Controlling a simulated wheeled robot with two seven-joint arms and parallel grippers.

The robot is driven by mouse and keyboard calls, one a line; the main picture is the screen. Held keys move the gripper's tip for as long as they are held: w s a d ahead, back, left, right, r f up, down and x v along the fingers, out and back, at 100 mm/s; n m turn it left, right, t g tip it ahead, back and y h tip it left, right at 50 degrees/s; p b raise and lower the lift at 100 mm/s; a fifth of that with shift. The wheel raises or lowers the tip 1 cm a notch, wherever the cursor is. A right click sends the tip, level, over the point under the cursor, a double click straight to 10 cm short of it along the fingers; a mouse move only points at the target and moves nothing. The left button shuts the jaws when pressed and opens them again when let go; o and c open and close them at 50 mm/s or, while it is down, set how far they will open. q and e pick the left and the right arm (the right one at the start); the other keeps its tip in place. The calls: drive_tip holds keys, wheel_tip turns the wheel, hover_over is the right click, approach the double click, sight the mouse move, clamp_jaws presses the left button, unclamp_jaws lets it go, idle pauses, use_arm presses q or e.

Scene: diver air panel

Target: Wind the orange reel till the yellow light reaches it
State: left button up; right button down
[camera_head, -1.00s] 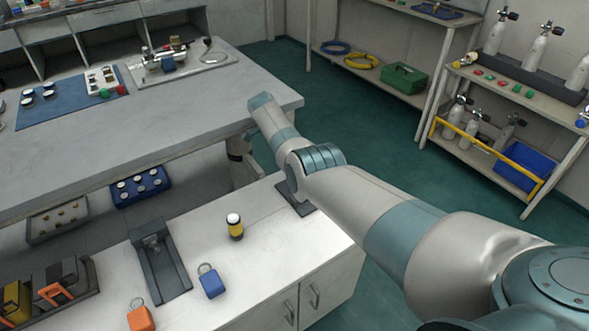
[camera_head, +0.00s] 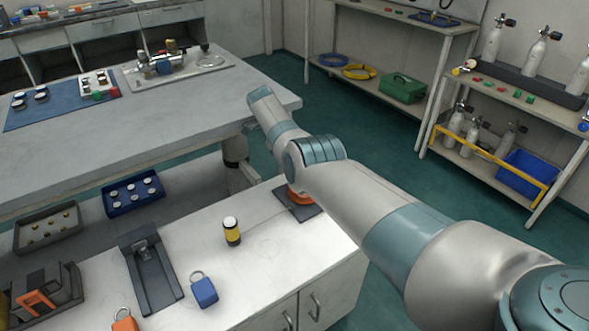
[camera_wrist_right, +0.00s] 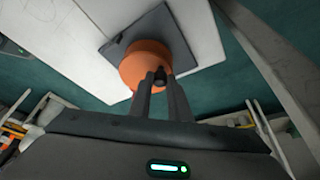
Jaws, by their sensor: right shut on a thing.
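The orange reel (camera_wrist_right: 146,62) stands on a dark square plate (camera_wrist_right: 116,46) at the bench corner. In the head view only a sliver of the reel (camera_head: 294,196) shows beneath my right arm. In the right wrist view my right gripper (camera_wrist_right: 159,82) is shut on a small dark knob (camera_wrist_right: 160,73) at the reel's near edge. The yellow light (camera_head: 232,233), a short black-and-yellow cylinder with a white top, stands upright on the white bench, left of the reel and apart from it. My left gripper is not in view.
A blue tag with a ring (camera_head: 204,291), an orange tag (camera_head: 124,321) and a dark grey holder (camera_head: 152,273) are left of the light. A grey table (camera_head: 200,120) stands behind.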

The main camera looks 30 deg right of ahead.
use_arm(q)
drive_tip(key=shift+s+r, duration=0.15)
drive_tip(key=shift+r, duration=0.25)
use_arm(e)
drive_tip(key=c, duration=1.7)
unclamp_jaws()
drive_tip(key=shift+o, duration=0.2)
drive_tip(key=shift+r, duration=0.1)
